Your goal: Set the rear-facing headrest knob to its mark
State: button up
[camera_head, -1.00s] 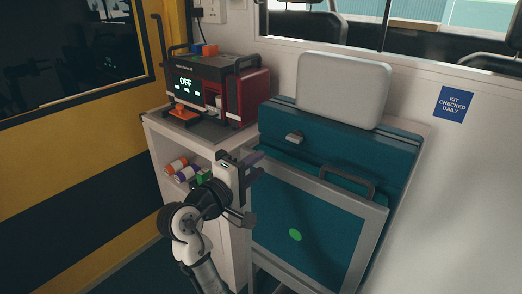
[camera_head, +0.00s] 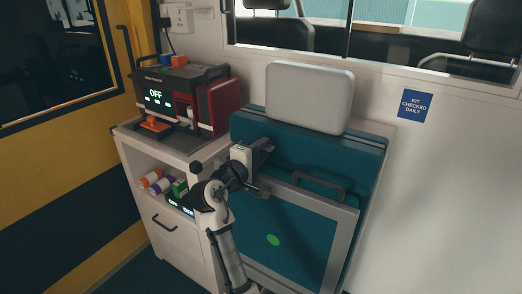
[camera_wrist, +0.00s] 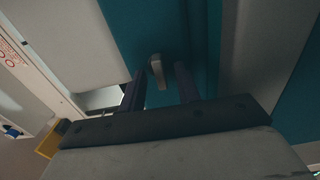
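The knob (camera_wrist: 157,68) is a small pale grey lever on the teal seat back (camera_wrist: 130,30). In the wrist view it shows between my gripper's two dark fingers, just beyond or at their tips; I cannot tell if they touch it. My gripper (camera_wrist: 161,76) is open, with a gap on either side of the knob. In the head view my gripper (camera_head: 263,150) is at the teal back below the grey headrest (camera_head: 310,96) and hides the knob. I cannot make out a setting mark beside the knob.
A fold-down panel with a grey frame (camera_head: 340,250), a dark handle (camera_head: 318,184) and a green dot (camera_head: 272,240) is below my gripper. A white cabinet (camera_head: 175,222) at left carries a red and black device (camera_head: 205,100) reading OFF. A white wall is at right.

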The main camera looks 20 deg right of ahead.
grip_shut()
jog(key=shift+m, duration=0.4)
jog(key=m+b, duration=0.2)
jog(key=m, duration=0.1)
jog(key=shift+a+f+m, duration=0.1)
jog(key=shift+f+m, duration=0.05)
jog(key=shift+m, duration=0.25)
jog(key=m+b, duration=0.2)
jog(key=m, duration=0.2)
jog(key=shift+m, duration=0.3)
jog(key=m+b, duration=0.3)
jog(key=m, duration=0.2)
jog(key=shift+b, duration=0.3)
jog(key=shift+m+b, duration=0.85)
jog(key=shift+m, duration=0.85)
